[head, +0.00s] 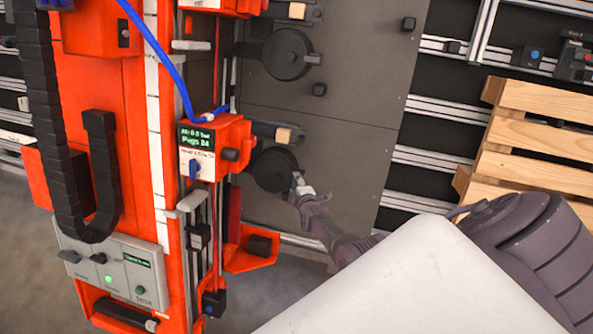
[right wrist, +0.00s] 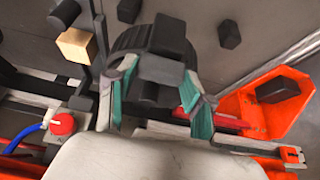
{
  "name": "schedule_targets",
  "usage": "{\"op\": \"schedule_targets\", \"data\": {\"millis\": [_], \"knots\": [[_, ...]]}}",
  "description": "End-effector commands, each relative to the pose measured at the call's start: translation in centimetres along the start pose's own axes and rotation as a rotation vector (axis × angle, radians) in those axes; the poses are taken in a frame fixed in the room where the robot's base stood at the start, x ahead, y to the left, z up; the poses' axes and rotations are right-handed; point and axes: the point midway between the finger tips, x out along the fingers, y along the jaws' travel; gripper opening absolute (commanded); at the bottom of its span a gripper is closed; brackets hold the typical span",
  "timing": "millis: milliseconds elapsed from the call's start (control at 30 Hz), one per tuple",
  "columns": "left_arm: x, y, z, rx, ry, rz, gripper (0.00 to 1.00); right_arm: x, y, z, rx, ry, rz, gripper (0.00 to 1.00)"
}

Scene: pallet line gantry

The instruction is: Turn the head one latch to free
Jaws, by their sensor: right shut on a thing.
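The orange head unit (head: 232,142) carries a small display and a white plate with a blue selector knob (head: 195,168); the plate's lettering is too blurred to read surely. A round black drum (head: 272,170) sits beside it on the grey panel. My right gripper (head: 299,184) is at the drum's right edge. In the right wrist view, the teal-padded fingers of my right gripper (right wrist: 158,82) are shut on a black block (right wrist: 165,68) on the drum's front. The fingers partly hide the block. My left gripper is not in view.
A similar black drum (head: 287,54) sits higher on the grey panel (head: 350,80). A wooden pallet (head: 535,137) stands at right. An orange bracket (head: 252,248) juts out below the head unit. A blue hose (head: 165,58) runs to the unit. A red knob (right wrist: 62,123) shows in the wrist view.

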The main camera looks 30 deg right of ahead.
Motion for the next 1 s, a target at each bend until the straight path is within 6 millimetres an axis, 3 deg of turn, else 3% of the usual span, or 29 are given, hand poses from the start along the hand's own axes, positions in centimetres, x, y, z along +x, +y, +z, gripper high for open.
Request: {"op": "schedule_targets", "data": {"millis": [500,533,600,1000], "knots": [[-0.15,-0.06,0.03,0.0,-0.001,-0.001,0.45,0.0,-0.07,0.08,-0.022,0.0,-0.012,0.17],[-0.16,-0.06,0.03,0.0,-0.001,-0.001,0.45,0.0,-0.07,0.08,-0.023,0.0,-0.012,0.54],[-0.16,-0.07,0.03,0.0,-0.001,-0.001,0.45,0.0,-0.06,0.08,-0.022,0.0,-0.011,0.62],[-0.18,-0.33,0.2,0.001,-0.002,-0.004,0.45,-0.3,-0.13,-0.07,-0.017,0.001,-0.01,0.62]]}}
